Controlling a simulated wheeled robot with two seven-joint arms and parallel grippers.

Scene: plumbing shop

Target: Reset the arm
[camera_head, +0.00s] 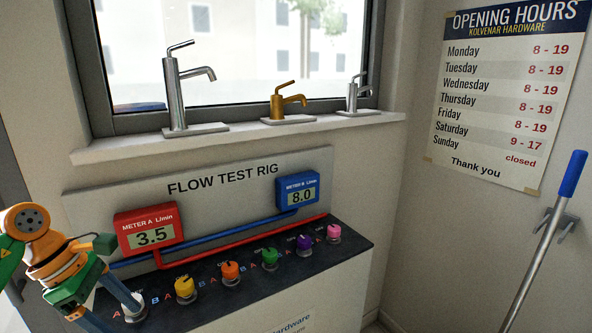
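My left arm (60,255) comes in from the left edge, with orange and green links. My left gripper (117,314) is at the lower left, over the front left end of the rig's dark panel. Its two blue-grey fingers stand apart, with nothing seen between them; the lower finger runs toward the bottom edge. The upper fingertip is close to or overlaps the pale leftmost knob (134,309); I cannot tell whether they touch. My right gripper is not in view.
The flow test rig (95,207) carries red meter A (148,230) reading 3.5, blue meter B (297,190) reading 8.0, and a row of coloured knobs. Three taps stand on the windowsill (240,137). A blue-handled pole (545,235) hangs at right.

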